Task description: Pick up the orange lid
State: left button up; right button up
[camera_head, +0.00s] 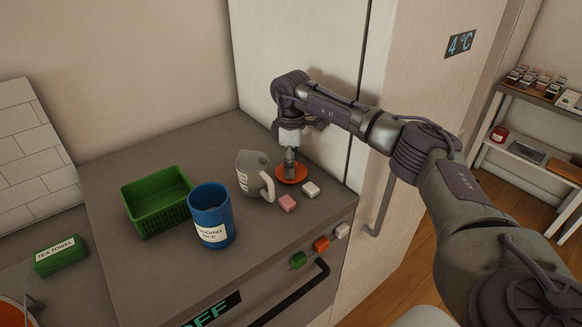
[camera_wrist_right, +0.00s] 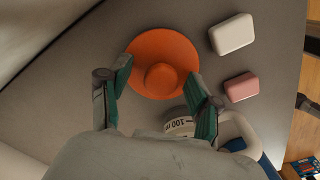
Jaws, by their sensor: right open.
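The orange lid (camera_head: 297,178) lies on the grey counter beside the fridge. It is a round disc with a raised round knob, seen whole from above in the right wrist view (camera_wrist_right: 162,62). My right gripper (camera_head: 290,168) points down over the lid. In the right wrist view its two green-padded fingers (camera_wrist_right: 160,90) are apart, one on each side of the lid's knob. Nothing is held between them. Whether the fingertips touch the lid I cannot tell. My left gripper is in neither view.
A grey measuring jug (camera_head: 252,172) stands just left of the lid. A pink block (camera_head: 287,203) and a white block (camera_head: 311,189) lie close in front. A blue container (camera_head: 211,218) and a green basket (camera_head: 152,207) stand further left. The fridge (camera_head: 300,50) rises behind.

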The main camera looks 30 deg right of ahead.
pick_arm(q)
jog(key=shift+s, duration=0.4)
pick_arm(e)
jog(key=shift+f, duration=0.1)
grip_shut()
